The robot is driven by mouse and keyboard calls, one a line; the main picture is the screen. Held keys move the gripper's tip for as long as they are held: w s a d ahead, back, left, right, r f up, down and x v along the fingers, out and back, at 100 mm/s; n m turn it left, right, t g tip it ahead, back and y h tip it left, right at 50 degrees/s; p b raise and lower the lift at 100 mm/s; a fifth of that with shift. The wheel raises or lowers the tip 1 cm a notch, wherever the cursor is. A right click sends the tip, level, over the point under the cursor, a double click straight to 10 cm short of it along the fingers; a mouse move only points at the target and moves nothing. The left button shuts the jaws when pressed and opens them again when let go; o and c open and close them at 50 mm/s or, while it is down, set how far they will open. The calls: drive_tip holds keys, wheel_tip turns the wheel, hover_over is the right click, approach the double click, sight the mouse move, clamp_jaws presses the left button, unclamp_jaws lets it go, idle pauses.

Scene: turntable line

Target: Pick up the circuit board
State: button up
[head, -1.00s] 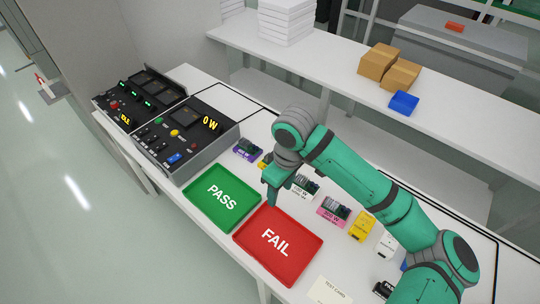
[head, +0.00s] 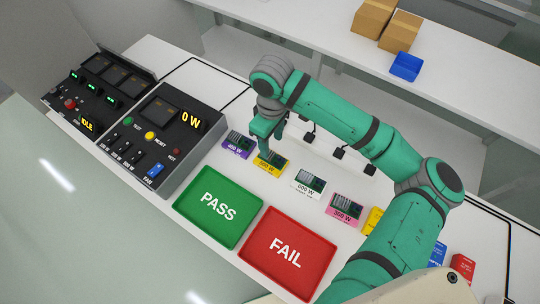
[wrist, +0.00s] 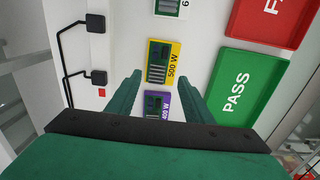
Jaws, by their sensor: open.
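Several circuit boards stand in a row on the white table. The purple 400 W board (head: 237,144) is leftmost, then the yellow 500 W board (head: 270,163), the white 600 W board (head: 309,184) and the pink 300 W board (head: 345,207). My gripper (head: 266,147) is above the table by the yellow board and partly hides it. In the wrist view my gripper (wrist: 160,80) is open and empty. There the purple board (wrist: 157,105) shows between the fingers, and the yellow board (wrist: 163,61) lies just beyond the fingertips.
A green PASS tray (head: 218,235) and a red FAIL tray (head: 288,282) lie in front of the boards. A test console reading 0 W (head: 165,128) stands left. Black fixtures (wrist: 96,23) stand behind the row. Boxes (head: 374,18) and a blue bin (head: 405,66) sit on the back shelf.

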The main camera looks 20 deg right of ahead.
sight(272, 155)
drive_tip(key=shift+w+d+f, duration=0.1)
drive_tip(key=shift+w+f, duration=0.1)
drive_tip(key=shift+f, duration=1.25)
drive_tip(key=shift+d+f, duration=0.15)
drive_tip(key=shift+f, duration=2.05)
clamp_jaws()
